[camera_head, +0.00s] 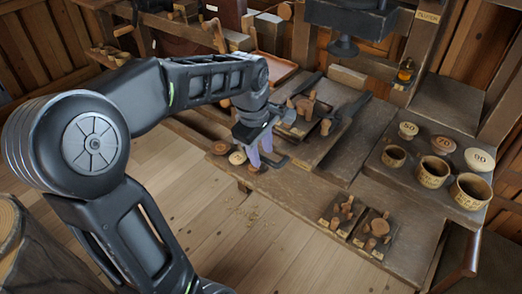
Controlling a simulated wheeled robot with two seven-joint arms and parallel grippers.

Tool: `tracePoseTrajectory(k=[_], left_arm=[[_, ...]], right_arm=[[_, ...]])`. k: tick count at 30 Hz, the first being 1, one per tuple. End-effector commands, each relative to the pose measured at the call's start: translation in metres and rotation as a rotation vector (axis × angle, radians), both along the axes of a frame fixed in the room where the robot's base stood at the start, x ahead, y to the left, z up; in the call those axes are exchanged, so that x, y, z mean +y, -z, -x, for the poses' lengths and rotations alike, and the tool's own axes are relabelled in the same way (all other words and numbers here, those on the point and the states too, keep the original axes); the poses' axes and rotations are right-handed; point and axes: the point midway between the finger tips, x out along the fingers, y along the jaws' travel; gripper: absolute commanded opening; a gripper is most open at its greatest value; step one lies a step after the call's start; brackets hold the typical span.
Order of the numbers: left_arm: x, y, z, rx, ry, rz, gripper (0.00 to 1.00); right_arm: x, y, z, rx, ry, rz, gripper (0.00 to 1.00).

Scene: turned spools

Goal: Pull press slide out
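What looks like the press slide is a dark wooden board (304,147) on the bench, with turned wooden pieces (305,104) standing at its far end. Dark bars (354,104) lie along it; I cannot tell exactly which part is the slide. My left gripper (262,153) reaches in from the left and points down at the board's near left edge. Its pale purple fingers are close together, and the picture is too small to tell whether they are open, shut or touching anything. My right gripper is not in view.
Labelled wooden cups (433,171) and round lids (479,159) stand on the right shelf. Small boards with pegs (377,229) sit at the bench front. Two round discs (237,157) lie left of my gripper. The wooden floor (255,235) in front is clear apart from shavings.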

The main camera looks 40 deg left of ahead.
Motion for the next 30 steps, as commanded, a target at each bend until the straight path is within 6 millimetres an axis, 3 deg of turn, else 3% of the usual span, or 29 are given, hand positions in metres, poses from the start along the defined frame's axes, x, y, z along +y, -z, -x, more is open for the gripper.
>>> tracePoseTrajectory(k=[5,16,30], left_arm=[[0.000,-0.015,0.002,-0.004,0.000,-0.001,0.36],[0.000,-0.070,0.012,-0.002,0.000,0.000,0.36],[-0.001,-0.076,0.014,-0.001,0.000,0.000,0.36]], right_arm=[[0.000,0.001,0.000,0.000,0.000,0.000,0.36],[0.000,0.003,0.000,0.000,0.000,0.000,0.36],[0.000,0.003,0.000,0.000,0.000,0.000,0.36]])
